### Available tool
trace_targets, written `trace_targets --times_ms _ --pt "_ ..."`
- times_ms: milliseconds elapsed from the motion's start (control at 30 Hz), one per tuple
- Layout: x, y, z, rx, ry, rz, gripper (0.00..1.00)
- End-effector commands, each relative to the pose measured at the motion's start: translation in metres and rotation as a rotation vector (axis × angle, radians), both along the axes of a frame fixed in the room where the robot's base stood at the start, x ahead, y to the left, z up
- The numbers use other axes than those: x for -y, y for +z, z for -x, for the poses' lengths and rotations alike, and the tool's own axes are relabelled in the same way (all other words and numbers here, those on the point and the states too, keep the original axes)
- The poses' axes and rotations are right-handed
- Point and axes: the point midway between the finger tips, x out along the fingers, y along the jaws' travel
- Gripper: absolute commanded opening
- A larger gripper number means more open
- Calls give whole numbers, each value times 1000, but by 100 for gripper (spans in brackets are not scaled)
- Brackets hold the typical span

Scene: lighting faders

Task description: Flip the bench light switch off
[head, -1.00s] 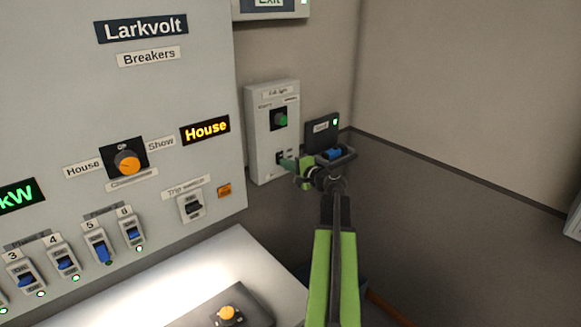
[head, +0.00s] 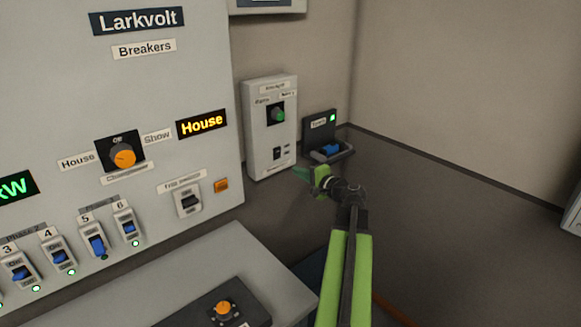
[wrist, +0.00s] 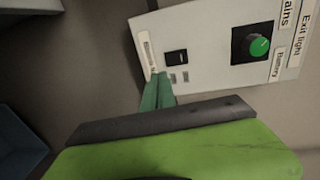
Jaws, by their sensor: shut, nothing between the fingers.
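A pale wall box (head: 258,137) carries a green knob (head: 278,115) and, low on its face, a small black switch (head: 277,153). The switch (wrist: 176,57) also shows in the wrist view, unobstructed, with a label beside it too blurred to read fully. My gripper (head: 301,174) is shut and empty, below and right of the switch in the head view. In the wrist view its green fingertips (wrist: 158,79) are by the lower edge of the box; whether they touch it I cannot tell.
A dark box with a blue switch (head: 330,151) and a green lamp sits just right of the wall box. The large breaker panel (head: 190,75) is on the left. The bench top (head: 215,270) below it is evenly dim.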

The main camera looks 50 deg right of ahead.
Motion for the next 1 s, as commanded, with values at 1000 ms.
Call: trace_targets --times_ms 1000 --pt "-5 -6 48 0 1 0 0"
